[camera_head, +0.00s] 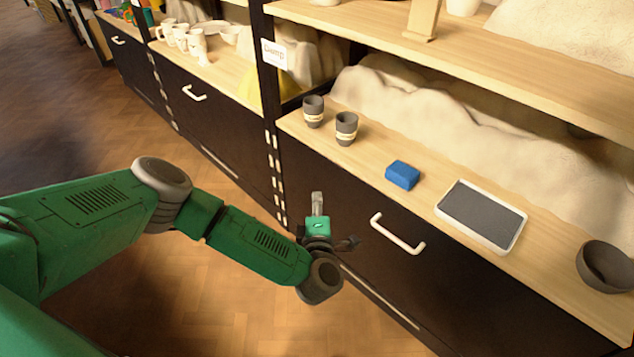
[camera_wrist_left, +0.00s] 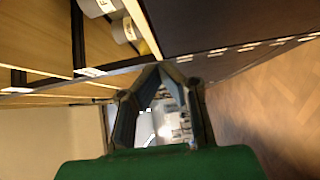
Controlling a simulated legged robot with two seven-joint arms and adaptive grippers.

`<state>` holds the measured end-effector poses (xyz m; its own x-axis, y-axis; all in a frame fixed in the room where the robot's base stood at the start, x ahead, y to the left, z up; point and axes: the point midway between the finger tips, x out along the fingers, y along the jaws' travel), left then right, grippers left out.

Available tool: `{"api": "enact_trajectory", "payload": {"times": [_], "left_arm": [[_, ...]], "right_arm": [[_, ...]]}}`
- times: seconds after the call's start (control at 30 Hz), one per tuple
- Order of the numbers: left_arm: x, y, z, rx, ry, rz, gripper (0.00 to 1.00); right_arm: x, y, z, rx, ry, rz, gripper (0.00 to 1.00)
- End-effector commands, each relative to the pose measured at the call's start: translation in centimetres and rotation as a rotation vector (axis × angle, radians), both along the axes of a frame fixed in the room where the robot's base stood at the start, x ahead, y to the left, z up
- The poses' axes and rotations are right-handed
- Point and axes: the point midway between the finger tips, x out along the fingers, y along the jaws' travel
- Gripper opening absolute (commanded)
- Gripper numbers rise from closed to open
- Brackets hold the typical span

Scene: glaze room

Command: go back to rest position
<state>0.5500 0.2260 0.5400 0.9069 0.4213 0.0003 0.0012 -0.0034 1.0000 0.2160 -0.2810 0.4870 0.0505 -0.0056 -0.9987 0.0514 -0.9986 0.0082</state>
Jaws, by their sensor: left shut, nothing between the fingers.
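My left gripper (camera_head: 318,200) is in front of the dark cabinet, below and in front of the shelf edge, with its arm coming in from the left. It is shut and empty. In the left wrist view, its fingers (camera_wrist_left: 163,68) meet at the tips, with nothing between them. It touches nothing that I can see. My right gripper is in neither view.
Two dark cups (camera_head: 346,128), a blue block (camera_head: 402,175), a white-rimmed tray (camera_head: 516,241) and a dark bowl (camera_head: 606,268) stand on the wooden shelf. A cabinet handle (camera_head: 397,236) juts out right of the gripper. The wooden floor (camera_head: 200,300) is clear.

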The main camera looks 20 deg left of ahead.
Motion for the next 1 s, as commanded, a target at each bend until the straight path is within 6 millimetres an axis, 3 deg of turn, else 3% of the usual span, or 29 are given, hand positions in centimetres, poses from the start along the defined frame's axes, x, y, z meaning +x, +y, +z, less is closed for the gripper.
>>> {"api": "enact_trajectory", "payload": {"times": [0.13,0.37,0.47,0.57,0.67,0.7,0.77,0.87,0.9,1.0], "left_arm": [[-1.2,-0.5,0.0,0.0,0.0,0.001,0.0],[-1.5,-0.8,0.0,0.001,0.003,-0.005,0.0],[-1.6,-2.8,0.5,0.008,0.032,-0.074,0.0],[-2.5,-7.4,1.2,0.044,0.115,-0.252,0.0],[-5.8,-13.6,1.7,0.145,0.26,-0.541,0.0],[-8.1,-15.7,1.7,0.211,0.337,-0.68,0.0],[-12.1,-17.5,1.2,0.334,0.461,-0.883,0.0],[-19.2,-15.9,0.2,0.566,0.692,-1.166,0.0],[-21.7,-14.0,-0.1,0.653,0.787,-1.252,0.0],[-26.5,-8.1,0.3,0.83,1.011,-1.397,0.0]], "right_arm": [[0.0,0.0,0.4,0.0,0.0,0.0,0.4],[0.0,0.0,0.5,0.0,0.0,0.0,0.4],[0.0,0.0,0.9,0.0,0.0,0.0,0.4],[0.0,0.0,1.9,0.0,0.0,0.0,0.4],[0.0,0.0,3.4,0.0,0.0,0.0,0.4],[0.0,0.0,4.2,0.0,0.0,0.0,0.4],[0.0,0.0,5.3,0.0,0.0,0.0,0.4],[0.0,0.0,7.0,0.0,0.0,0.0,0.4],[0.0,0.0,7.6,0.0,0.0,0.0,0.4],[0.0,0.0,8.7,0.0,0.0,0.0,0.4]]}}
